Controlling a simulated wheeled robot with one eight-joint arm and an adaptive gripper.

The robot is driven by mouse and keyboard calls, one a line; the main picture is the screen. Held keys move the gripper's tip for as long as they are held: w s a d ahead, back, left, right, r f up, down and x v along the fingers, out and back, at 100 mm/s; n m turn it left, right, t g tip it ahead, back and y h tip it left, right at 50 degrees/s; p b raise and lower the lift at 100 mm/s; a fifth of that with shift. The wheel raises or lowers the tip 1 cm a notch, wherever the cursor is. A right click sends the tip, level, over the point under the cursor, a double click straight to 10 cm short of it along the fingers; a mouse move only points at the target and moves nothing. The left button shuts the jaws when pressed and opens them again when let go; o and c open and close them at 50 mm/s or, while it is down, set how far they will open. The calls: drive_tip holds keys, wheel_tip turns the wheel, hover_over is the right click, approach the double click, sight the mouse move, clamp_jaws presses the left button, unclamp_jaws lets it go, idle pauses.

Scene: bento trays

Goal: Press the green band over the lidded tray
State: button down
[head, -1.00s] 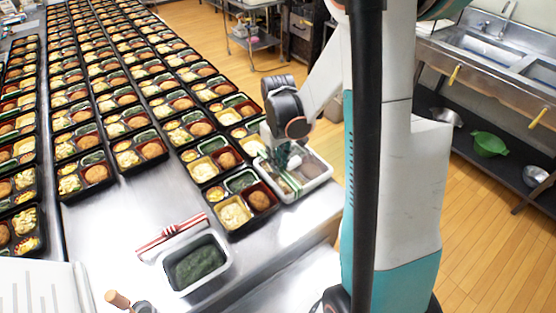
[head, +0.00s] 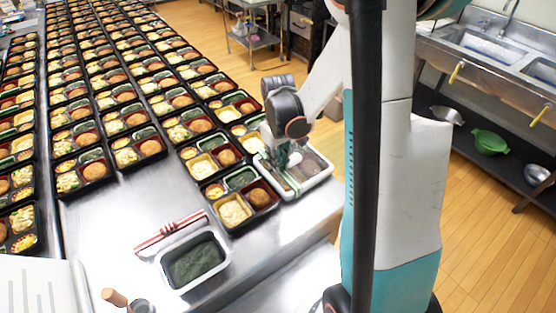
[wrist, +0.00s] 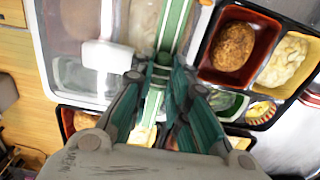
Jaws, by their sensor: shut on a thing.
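The lidded tray (head: 313,187) is white-rimmed with a see-through lid. It sits at the right edge of the steel counter, and its lid (wrist: 75,25) fills the upper left of the wrist view. The green band (wrist: 174,28) has pale stripes and runs lengthwise over the lid, along the side nearest the black bento trays. My gripper (wrist: 161,78) is shut on the band, low over the tray; it also shows in the head view (head: 284,160). The fingers hide part of the band, and I cannot tell whether it is fully seated.
A black bento tray (head: 237,228) stands close beside the lidded tray, with many more in rows behind. A red-and-white striped band (head: 170,232) lies near an open tray of dark green food (head: 228,262). Bare counter (head: 115,215) is at left; the floor drops away at right.

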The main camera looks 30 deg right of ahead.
idle(0.4)
drive_tip(key=c, duration=1.5)
unclamp_jaws()
drive_tip(key=shift+o, duration=0.2)
drive_tip(key=o, duration=0.5)
drive_tip(key=shift+o, duration=0.2)
drive_tip(key=shift+r+p, duration=2.7)
drive_tip(key=shift+r, duration=1.3)
